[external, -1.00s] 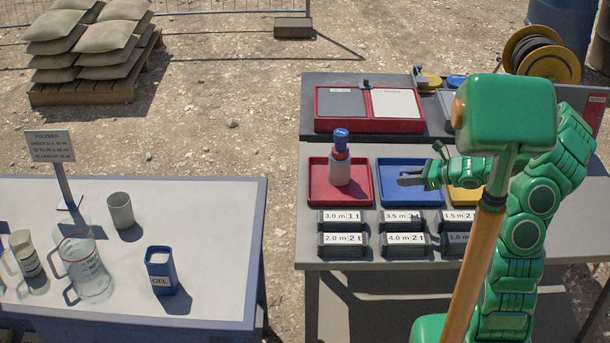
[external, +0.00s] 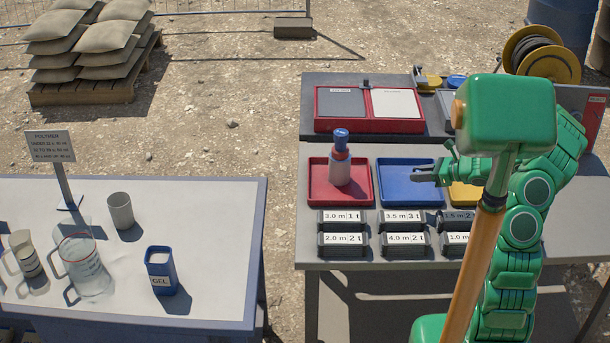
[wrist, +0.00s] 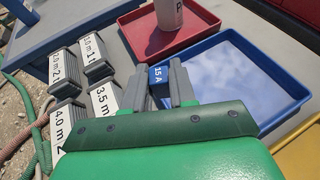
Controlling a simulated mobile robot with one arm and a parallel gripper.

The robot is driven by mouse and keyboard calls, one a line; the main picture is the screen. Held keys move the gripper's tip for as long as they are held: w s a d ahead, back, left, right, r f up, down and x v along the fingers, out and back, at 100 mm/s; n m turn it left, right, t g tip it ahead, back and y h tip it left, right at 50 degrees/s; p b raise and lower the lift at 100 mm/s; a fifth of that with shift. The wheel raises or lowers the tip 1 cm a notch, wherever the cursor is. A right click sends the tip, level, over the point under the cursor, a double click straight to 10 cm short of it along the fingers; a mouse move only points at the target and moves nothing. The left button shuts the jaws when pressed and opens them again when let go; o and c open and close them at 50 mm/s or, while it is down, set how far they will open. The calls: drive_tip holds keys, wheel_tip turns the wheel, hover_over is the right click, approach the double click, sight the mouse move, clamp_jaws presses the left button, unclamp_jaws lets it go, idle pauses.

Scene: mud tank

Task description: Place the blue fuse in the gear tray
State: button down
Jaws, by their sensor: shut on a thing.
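My gripper (wrist: 159,88) is shut on a blue fuse (wrist: 159,74) marked 15 A, held between the two grey fingers in the wrist view. The fuse is too small or hidden to make out in the external view. There my gripper (external: 422,177) is over the right part of a blue tray (external: 395,163). The blue tray also shows in the wrist view (wrist: 284,70), with nothing in it there. No tray carries a readable gear label, so I cannot tell which one is the gear tray.
A red tray (external: 318,188) left of the blue one holds an upright bottle (external: 340,168). A yellow tray (external: 466,197) is to the right, partly hidden by my arm. Several labelled dark blocks (external: 343,245) stand in front. A red two-part case (external: 369,124) lies behind.

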hover_over(409, 192)
drive_tip(key=s, duration=0.1)
wheel_tip(409, 192, down, 5)
drive_tip(key=shift+s+d+f, duration=0.1)
drive_tip(key=shift+s+d, duration=0.05)
drive_tip(key=shift+w+f, duration=0.8)
drive_tip(key=shift+f, duration=1.55)
drive_tip(key=shift+f, duration=0.2)
drive_tip(key=c, duration=0.9)
unclamp_jaws()
drive_tip(key=shift+s+d+r, duration=0.15)
drive_tip(key=shift+r, duration=0.2)
drive_tip(key=v, duration=1.1)
drive_tip(key=shift+s+d+r, duration=0.1)
drive_tip(key=shift+r, duration=0.05)
